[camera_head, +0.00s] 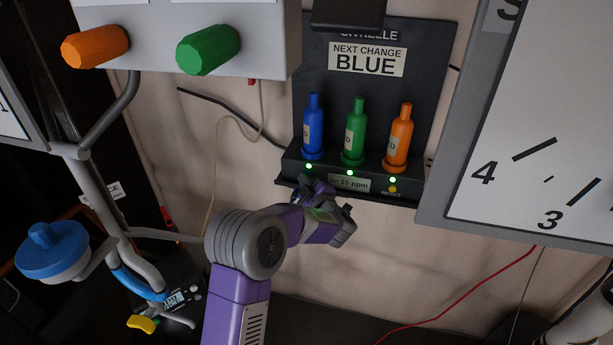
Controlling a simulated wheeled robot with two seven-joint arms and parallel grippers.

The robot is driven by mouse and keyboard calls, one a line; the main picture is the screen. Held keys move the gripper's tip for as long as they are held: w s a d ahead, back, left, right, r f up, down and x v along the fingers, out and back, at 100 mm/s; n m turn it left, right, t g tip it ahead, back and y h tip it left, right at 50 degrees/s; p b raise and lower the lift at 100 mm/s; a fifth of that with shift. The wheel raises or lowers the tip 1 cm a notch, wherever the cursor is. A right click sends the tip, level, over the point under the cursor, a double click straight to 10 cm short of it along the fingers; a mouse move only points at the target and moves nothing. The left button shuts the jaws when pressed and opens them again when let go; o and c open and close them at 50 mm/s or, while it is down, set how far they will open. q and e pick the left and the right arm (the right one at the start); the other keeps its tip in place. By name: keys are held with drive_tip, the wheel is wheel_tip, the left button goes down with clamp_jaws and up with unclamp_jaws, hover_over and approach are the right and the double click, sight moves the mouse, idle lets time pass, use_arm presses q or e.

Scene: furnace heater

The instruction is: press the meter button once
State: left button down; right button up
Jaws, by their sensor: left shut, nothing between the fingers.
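A dark wall panel carries a small display (349,183) reading 15 ppm and a small yellow button (393,189) with a label that looks like RESET. A dark meter-like device (180,298) with a lit display sits at the lower left, partly hidden by pipework. I cannot tell which of the two is the meter. My left gripper (316,188) is shut and empty, just below and left of the ppm display, over the panel's lower edge; contact cannot be told. The yellow button is clear of it, to its right. My right gripper is out of view.
Blue (313,128), green (355,131) and orange (399,137) bottles stand on the panel's ledge above green lights. A "NEXT CHANGE BLUE" sign (367,60) is behind. A grey box (180,40) and a large clock (545,130) flank the panel. Pipes with a blue valve (52,250) are left.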

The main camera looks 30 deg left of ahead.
use_arm(q)
drive_tip(key=shift+s+d, duration=0.15)
drive_tip(key=shift+s, duration=0.65)
drive_tip(key=shift+b, duration=0.3)
drive_tip(key=s, duration=0.2)
drive_tip(key=s+d+b, duration=0.1)
drive_tip(key=s, duration=0.1)
drive_tip(key=shift+s+d, duration=0.1)
drive_tip(key=shift+s, duration=0.3)
